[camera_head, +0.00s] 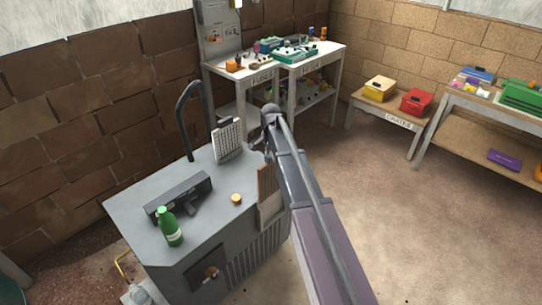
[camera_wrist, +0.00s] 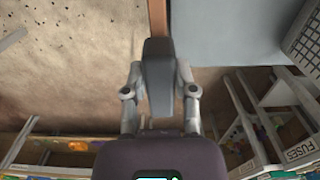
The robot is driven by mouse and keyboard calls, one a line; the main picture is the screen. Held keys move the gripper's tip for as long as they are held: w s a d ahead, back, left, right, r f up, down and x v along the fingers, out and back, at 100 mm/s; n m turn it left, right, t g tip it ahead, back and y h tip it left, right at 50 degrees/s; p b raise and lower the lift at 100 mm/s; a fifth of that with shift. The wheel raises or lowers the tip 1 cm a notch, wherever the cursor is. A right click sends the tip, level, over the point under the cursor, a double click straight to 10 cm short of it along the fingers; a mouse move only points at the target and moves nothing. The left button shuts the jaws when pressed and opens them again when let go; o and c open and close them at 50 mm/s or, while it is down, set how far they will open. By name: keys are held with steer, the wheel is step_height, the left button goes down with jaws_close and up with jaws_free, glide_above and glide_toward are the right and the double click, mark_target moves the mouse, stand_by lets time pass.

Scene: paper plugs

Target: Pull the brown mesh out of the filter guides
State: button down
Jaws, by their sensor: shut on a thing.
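The brown mesh (camera_head: 268,187) is a thin upright panel at the right side of the grey cabinet (camera_head: 133,211). In the wrist view the mesh (camera_wrist: 157,18) shows edge-on as a narrow brown strip beside the grey cabinet top. In the head view my arm hides the gripper and part of the mesh. The filter guides cannot be made out clearly.
A pale grid panel (camera_head: 228,140) stands on the cabinet's back right. Workbenches (camera_head: 233,73) stand behind. Open floor (camera_head: 390,210) lies to the right.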

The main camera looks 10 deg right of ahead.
steer(key=shift+r+p, duration=0.8)
steer(key=shift+r, duration=0.2)
